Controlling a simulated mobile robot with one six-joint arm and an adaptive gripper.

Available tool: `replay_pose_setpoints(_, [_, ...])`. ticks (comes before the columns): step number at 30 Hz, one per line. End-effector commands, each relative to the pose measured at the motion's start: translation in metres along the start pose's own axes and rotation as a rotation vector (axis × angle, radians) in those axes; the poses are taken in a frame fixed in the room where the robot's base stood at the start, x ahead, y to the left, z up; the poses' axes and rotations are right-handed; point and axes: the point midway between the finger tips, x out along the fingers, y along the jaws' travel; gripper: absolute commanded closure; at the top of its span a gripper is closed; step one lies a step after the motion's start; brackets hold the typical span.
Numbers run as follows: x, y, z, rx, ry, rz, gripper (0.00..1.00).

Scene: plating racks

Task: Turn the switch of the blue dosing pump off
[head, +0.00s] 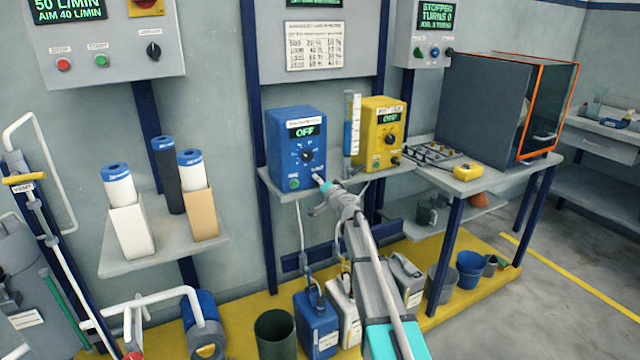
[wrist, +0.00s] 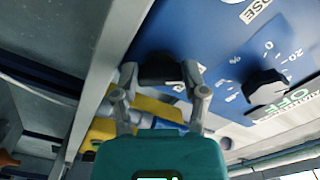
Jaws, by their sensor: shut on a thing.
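The blue dosing pump (head: 290,150) stands on a grey wall shelf, and its small display reads OFF in green. Its front has a dial (head: 306,155) in the middle, a green button (head: 293,183) at lower left and a switch at lower right. My gripper (head: 321,184) is at that lower right corner. In the wrist view my gripper (wrist: 161,82) has its two fingers on either side of the dark switch (wrist: 158,66) and is shut on it. The dial (wrist: 265,86) and the OFF display (wrist: 291,105) also show there, tilted. The switch's exact angle is hard to tell.
A yellow pump (head: 381,130), also showing OFF, stands to the right, with a clear graduated cylinder (head: 352,125) between the pumps. The shelf edge (head: 275,193) runs just below my gripper. Blue and white canisters (head: 317,325) stand on the yellow platform below.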

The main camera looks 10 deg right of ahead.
Motion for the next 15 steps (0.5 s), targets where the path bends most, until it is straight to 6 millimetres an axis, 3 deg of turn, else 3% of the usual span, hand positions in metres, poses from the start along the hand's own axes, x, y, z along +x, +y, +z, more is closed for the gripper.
replay_pose_setpoints(11, [0.0009, -0.0003, 0.0006, -0.009, -0.002, -0.001, 0.91])
replay_pose_setpoints(12, [0.0009, -0.0002, 0.0005, -0.009, -0.002, -0.001, 0.36])
replay_pose_setpoints(15, [0.0006, -0.0001, 0.0003, -0.008, -0.001, 0.000, 0.17])
